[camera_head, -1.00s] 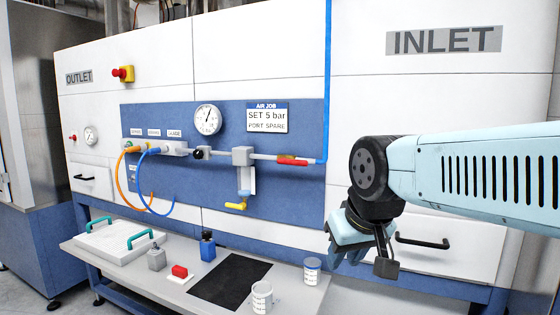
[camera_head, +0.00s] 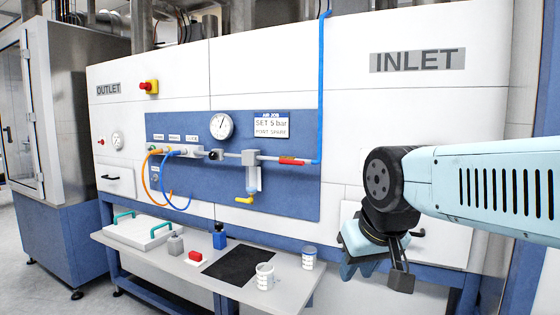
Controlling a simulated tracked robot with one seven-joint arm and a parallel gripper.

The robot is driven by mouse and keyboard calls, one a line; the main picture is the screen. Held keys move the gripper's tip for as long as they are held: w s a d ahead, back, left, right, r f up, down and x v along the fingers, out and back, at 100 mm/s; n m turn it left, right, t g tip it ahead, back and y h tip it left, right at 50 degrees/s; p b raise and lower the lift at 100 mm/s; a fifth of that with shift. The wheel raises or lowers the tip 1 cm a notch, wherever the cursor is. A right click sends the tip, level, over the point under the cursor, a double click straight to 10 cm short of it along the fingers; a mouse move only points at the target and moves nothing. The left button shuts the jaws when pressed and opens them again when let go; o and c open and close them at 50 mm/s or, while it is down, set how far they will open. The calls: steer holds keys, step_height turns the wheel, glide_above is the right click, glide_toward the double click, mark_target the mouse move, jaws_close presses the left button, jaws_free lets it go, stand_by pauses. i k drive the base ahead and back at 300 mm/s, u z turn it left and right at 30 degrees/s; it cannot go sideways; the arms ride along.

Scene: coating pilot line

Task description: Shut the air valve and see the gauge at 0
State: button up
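The air valve with a red lever (camera_head: 291,161) sits on the grey pipe at the right of the blue panel, just left of the blue air line (camera_head: 322,90). Its lever lies along the pipe. A yellow lever (camera_head: 244,199) hangs lower, under the filter bowl. The round white gauge (camera_head: 221,126) is above the pipe; its needle points up and slightly right, and its numbers are too small to read. My gripper (camera_head: 372,272) is to the right of and below the valve, well apart from it, pointing down.
A shelf (camera_head: 180,262) below the panel holds a white tray (camera_head: 140,232), a black mat (camera_head: 235,263), two white cups, a red block, and grey and blue bottles. A drawer handle (camera_head: 417,233) is behind my gripper. Space before the panel is clear.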

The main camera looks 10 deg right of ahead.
mark_target(284, 161)
steer(key=z, duration=0.15)
steer(key=i, duration=0.85)
steer(key=u, duration=0.05)
